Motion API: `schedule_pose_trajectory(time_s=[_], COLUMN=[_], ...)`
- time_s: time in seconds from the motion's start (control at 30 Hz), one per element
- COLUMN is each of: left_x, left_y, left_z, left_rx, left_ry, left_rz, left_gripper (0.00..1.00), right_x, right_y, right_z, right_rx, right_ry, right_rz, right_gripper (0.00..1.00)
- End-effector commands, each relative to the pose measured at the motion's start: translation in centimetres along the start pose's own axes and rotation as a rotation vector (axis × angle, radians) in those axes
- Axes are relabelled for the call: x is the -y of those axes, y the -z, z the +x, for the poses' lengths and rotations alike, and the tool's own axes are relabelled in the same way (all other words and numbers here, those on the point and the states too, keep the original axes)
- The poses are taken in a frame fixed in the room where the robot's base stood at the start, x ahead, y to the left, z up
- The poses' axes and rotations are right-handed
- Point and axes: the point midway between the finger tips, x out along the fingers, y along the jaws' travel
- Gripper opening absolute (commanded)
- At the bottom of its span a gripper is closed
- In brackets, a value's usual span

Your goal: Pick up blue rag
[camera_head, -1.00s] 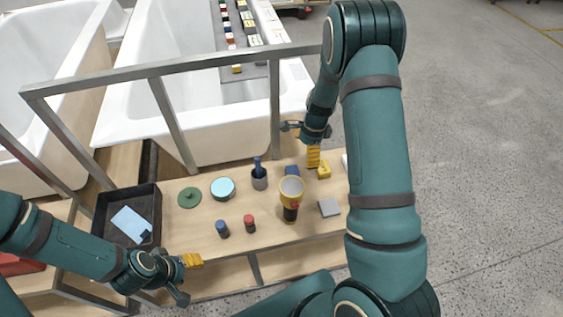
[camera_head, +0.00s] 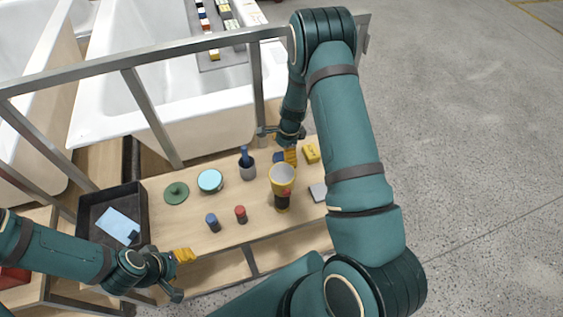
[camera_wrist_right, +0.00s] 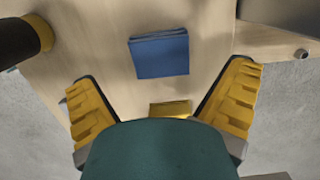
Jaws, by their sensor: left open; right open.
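The blue rag (camera_head: 279,157) is a small folded dark blue cloth on the wooden bench, partly hidden behind my right gripper (camera_head: 290,157) in the head view. In the right wrist view the rag (camera_wrist_right: 158,55) lies flat on the wood, beyond the two spread yellow fingers of my right gripper (camera_wrist_right: 162,80). That gripper is open, empty and close to the rag; nothing shows it touching. My left gripper (camera_head: 184,256) is open near the front left of the bench, away from the rag.
A black tray (camera_head: 90,205) is left. A metal rail (camera_head: 130,66) runs behind.

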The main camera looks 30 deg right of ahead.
Motion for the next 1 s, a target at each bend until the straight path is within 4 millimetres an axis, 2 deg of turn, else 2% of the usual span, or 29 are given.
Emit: schedule_pose_trajectory(time_s=[0.27,0.53,0.67,0.7,0.77,1.0], left_x=[0.3,0.3,0.3,0.3,0.3,0.3], left_y=[-0.4,-0.4,-0.4,-0.4,-0.4,-0.4], left_z=[0.9,0.8,0.8,0.8,0.8,0.8], left_rx=[0.008,0.009,0.009,0.009,0.009,0.009], left_ry=[-0.001,-0.001,-0.001,-0.001,-0.001,-0.001], left_rz=[0.002,0.002,0.003,0.002,0.002,0.002], left_gripper=[0.50,0.50,0.50,0.50,0.50,0.50], right_x=[0.0,0.0,0.0,0.0,0.0,0.0], right_y=[0.0,-0.1,-0.1,-0.1,-0.1,-0.1], right_z=[4.0,4.3,4.3,4.3,4.3,4.3], right_rx=[0.000,0.001,0.001,0.001,0.000,0.000], right_ry=[-0.003,-0.001,-0.001,-0.001,-0.001,-0.001], right_rz=[0.001,0.000,0.000,0.000,0.000,0.000], right_gripper=[1.00,1.00,0.54,0.40,0.37,0.35])
